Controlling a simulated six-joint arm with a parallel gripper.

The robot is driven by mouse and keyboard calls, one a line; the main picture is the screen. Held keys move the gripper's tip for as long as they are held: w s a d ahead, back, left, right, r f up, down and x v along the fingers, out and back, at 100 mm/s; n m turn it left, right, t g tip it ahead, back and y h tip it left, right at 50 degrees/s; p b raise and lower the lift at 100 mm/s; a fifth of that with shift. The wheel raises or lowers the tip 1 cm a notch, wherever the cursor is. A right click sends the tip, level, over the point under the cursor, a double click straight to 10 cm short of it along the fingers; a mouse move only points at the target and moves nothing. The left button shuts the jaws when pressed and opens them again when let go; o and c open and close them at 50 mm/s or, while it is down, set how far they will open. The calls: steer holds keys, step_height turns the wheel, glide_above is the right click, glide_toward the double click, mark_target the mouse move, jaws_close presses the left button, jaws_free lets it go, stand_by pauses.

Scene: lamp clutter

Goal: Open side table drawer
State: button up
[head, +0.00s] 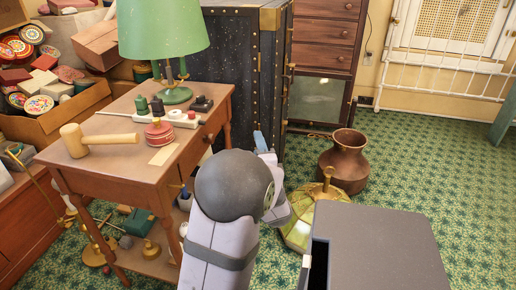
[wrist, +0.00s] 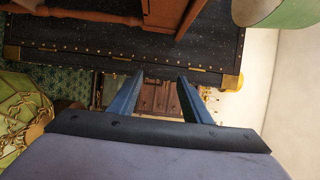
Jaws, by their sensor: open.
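The wooden side table (head: 110,165) stands at the left in the head view. Its drawer front (head: 213,123) is on the right side, with a small dark knob (head: 208,138), and appears closed. My gripper (head: 261,141) is to the right of the drawer front, apart from it, in front of the dark trunk. In the wrist view my gripper (wrist: 160,88) has its two blue fingers spread with nothing between them. Part of the table (wrist: 165,14) shows at the top edge there; the knob is not clear in that view. My arm hides part of the table's right side.
A green lamp (head: 162,35), a mallet (head: 98,138) and small items stand on the table. The studded trunk (head: 238,62) is behind my gripper. A copper vase (head: 346,160) and a stained-glass shade (head: 298,232) stand on the floor. Green carpet (head: 440,165) is clear at right.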

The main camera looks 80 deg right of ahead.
steer(key=shift+w+d, duration=0.25)
steer(key=shift+d, duration=0.35)
jaws_close()
steer(key=c, duration=1.1)
jaws_free()
steer(key=o, duration=1.1)
steer(key=p+v, duration=0.2)
steer(key=v, duration=0.5)
steer(key=shift+a, duration=0.15)
